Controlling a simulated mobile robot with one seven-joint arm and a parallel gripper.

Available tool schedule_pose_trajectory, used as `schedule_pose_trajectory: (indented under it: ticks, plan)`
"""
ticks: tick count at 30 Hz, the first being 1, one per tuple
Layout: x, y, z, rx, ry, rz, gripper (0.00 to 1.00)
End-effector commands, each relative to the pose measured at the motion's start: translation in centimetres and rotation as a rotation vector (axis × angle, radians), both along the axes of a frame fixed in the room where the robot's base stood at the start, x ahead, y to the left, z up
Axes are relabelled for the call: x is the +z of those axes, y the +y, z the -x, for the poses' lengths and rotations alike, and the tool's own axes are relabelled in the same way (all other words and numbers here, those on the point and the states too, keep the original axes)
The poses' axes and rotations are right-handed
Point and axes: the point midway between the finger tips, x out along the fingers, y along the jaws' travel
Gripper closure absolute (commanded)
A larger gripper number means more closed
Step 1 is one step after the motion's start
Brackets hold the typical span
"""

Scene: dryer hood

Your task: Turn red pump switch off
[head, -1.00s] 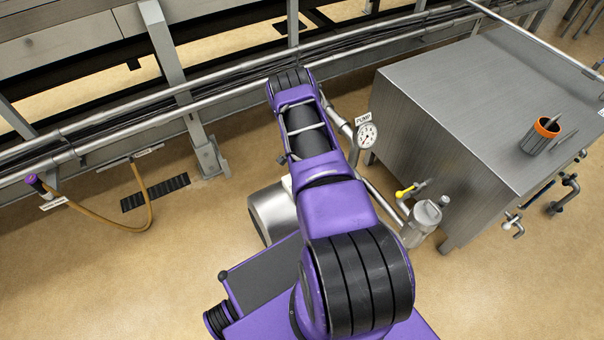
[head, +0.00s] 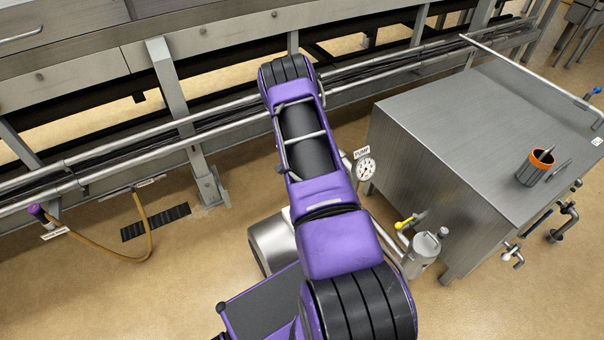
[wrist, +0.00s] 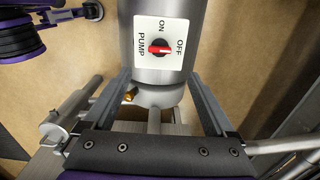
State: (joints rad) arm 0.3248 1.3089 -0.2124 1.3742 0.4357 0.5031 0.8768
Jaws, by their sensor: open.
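The red pump switch (wrist: 160,47) sits on a white plate (wrist: 145,24) marked PUMP, ON and OFF, on the side of a grey metal cylinder (wrist: 159,80) in the wrist view. Its red bar lies crosswise in the picture; I cannot tell which mark it points to. My gripper (wrist: 162,74) is open. Its two fingers spread either side of the cylinder, with the tips just below the plate in the picture. I see no contact with the switch. In the head view a metal cylinder (head: 271,245) shows beside my arm; the switch and gripper are hidden there.
A gauge (head: 365,169) with a PUMP sign, a yellow-handled valve (head: 404,223) and a small canister (head: 422,256) stand right of my arm. A steel cabinet (head: 440,150) is farther right. Pipes (head: 220,112) run behind. Open floor (head: 100,290) lies left.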

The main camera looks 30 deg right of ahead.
Motion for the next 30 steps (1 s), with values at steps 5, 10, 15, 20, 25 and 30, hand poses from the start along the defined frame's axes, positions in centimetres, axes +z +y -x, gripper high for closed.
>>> schedule_pose_trajectory:
  ticks: [5, 10, 15, 20, 25, 30]
  plan:
    - [3.6, 0.0, -0.1, 0.000, -0.001, 0.000, 0.10]
    - [5.1, 0.0, 0.0, 0.000, 0.000, 0.000, 0.10]
    - [5.4, 0.1, 0.0, 0.000, 0.002, -0.001, 0.10]
    - [5.4, 0.0, 0.0, 0.000, 0.002, -0.001, 0.10]
    - [5.4, 0.0, 0.0, 0.000, 0.001, -0.001, 0.10]
    - [6.1, 0.1, -0.4, 0.020, 0.000, 0.010, 0.10]
